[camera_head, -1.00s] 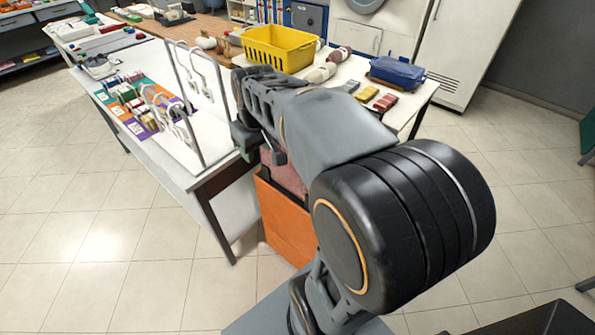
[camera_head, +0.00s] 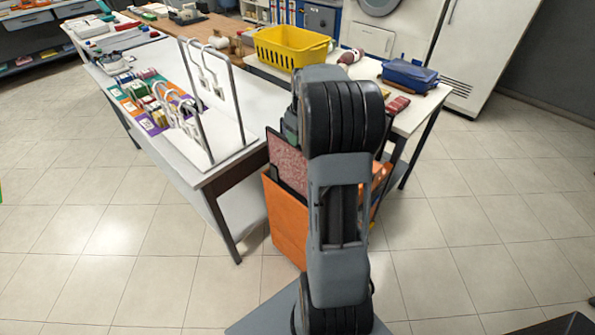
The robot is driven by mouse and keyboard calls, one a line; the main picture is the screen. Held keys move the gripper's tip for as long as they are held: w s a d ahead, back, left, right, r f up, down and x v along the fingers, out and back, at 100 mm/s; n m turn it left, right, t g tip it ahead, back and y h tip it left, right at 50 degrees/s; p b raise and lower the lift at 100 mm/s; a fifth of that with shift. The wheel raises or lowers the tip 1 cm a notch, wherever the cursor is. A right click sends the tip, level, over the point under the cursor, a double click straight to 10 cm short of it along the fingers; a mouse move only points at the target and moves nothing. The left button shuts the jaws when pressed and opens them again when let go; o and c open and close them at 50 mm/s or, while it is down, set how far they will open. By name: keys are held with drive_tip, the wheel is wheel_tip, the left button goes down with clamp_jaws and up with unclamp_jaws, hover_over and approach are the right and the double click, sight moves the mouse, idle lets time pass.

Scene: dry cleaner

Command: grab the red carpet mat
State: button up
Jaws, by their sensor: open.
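The red carpet mat (camera_head: 286,162) is a speckled dull-red panel with a dark edge. It stands tilted in an orange bin (camera_head: 287,218), with its upper part showing above the rim. My arm stands in front of the bin and hides its middle and part of the mat's right side. My gripper is hidden behind my arm links; only a small grey-green part shows at the arm's left edge, and I cannot tell what it is. No contact with the mat can be seen.
A white table (camera_head: 235,173) with a wire rack (camera_head: 208,150) stands close left of the bin. Behind are a yellow basket (camera_head: 292,50) and a blue container (camera_head: 409,75) on another table. Other items, partly hidden, are in the bin's right side. The tiled floor is clear at left and right.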

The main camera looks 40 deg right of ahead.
drive_tip(key=shift+w+a+f+p, duration=0.1)
drive_tip(key=shift+w+f+p, duration=0.1)
drive_tip(key=shift+f, duration=1.25)
drive_tip(key=shift+w+a+f+p, duration=0.1)
drive_tip(key=shift+w+f+p, duration=0.1)
drive_tip(key=shift+f, duration=1.25)
drive_tip(key=shift+c, duration=0.3)
clamp_jaws()
